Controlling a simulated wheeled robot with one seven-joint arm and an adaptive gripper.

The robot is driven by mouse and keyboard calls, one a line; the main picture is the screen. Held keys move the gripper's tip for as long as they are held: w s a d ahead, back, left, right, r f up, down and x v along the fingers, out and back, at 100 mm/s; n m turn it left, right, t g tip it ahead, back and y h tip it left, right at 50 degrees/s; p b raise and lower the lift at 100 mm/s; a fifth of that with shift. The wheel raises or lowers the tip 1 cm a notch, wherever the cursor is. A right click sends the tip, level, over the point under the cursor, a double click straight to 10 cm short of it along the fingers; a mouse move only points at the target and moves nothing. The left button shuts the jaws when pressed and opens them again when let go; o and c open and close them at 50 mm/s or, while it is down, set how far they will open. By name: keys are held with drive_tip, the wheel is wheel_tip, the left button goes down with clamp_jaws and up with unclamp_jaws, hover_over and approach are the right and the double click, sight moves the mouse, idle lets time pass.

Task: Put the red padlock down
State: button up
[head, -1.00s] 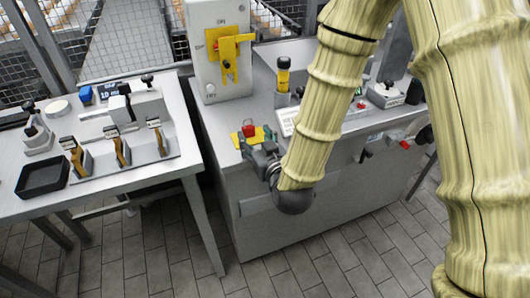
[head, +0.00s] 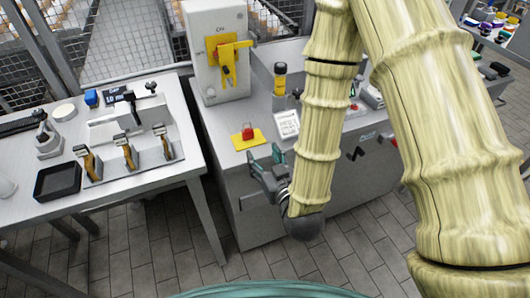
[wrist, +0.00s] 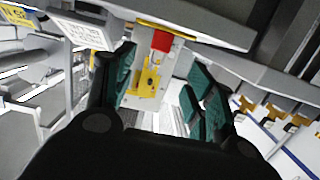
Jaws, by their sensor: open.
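The red padlock (head: 248,132) stands on a yellow plate (head: 240,142) on the grey cabinet top in the head view. In the wrist view the padlock (wrist: 161,41) shows as a red block at the edge of the yellow plate (wrist: 185,29), beyond the fingertips. My gripper (head: 264,160) is open and empty, in front of the cabinet's front edge and apart from the padlock. Its green-padded fingers (wrist: 158,80) are spread wide in the wrist view, with nothing between them.
A grey box with a yellow handle (head: 228,60) stands behind the padlock. A yellow-and-black cylinder (head: 280,78) and a white panel (head: 287,124) are to its right. A floor gap separates table and cabinet.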

drive_tip(key=shift+s+p, duration=0.25)
drive_tip(key=shift+p, duration=0.05)
drive_tip(key=s+d+f+m+g+h, duration=0.1)
drive_tip(key=s+d+f+g, duration=0.3)
drive_tip(key=f, duration=0.6)
drive_tip(key=s+d+f+m+g+h, duration=0.1)
drive_tip(key=s+d+f+g+h, duration=0.25)
drive_tip(key=f, duration=0.55)
drive_tip(key=s+d+f+m+g, duration=0.1)
drive_tip(key=s+d+f+g, duration=0.3)
drive_tip(key=s, duration=0.6)
drive_tip(key=s+d+f+m+g, duration=0.1)
drive_tip(key=s+d+f+g, duration=0.3)
drive_tip(key=s+d+f, duration=0.3)
drive_tip(key=s+f, duration=0.1)
drive_tip(key=s, duration=0.2)
drive_tip(key=shift+s+d, duration=0.15)
drive_tip(key=shift+h, duration=0.25)
